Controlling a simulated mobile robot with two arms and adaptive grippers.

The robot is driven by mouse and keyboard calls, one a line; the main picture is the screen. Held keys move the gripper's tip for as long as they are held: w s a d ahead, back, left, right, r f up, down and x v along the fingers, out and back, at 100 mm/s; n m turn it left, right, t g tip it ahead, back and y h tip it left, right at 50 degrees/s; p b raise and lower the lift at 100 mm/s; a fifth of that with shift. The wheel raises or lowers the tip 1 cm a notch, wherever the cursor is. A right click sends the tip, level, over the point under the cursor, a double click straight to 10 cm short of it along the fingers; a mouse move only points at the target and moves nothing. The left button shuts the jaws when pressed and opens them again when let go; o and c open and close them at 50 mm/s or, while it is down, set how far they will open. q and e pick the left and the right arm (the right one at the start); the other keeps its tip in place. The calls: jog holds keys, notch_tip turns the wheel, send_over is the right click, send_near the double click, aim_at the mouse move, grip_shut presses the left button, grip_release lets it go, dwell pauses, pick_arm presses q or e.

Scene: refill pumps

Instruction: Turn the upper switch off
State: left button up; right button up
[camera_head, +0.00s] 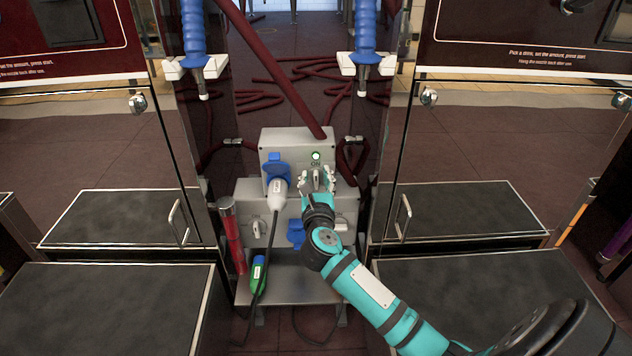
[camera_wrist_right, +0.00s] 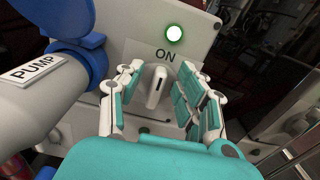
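The upper switch (camera_wrist_right: 157,86) is a pale lever knob on the grey upper box (camera_head: 288,143), below the word ON and a lit green lamp (camera_head: 316,155). The lamp also shows in the right wrist view (camera_wrist_right: 175,33). In the wrist view the lever stands nearly upright, tilted a little. My right gripper (camera_head: 317,184) is at the front of the box; in the wrist view its fingers (camera_wrist_right: 160,95) are open on both sides of the lever, with gaps showing on each side. My left gripper is out of view.
A plug labelled PUMP (camera_wrist_right: 32,73) sits in a blue socket just left of the switch, with its cable hanging down. A lower box with another switch (camera_head: 259,228) is beneath. A green connector (camera_head: 258,270) stands on the metal shelf. Cabinets flank both sides.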

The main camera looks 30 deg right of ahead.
jog(key=shift+w+d, duration=0.2)
jog(key=shift+w, duration=0.1)
grip_shut()
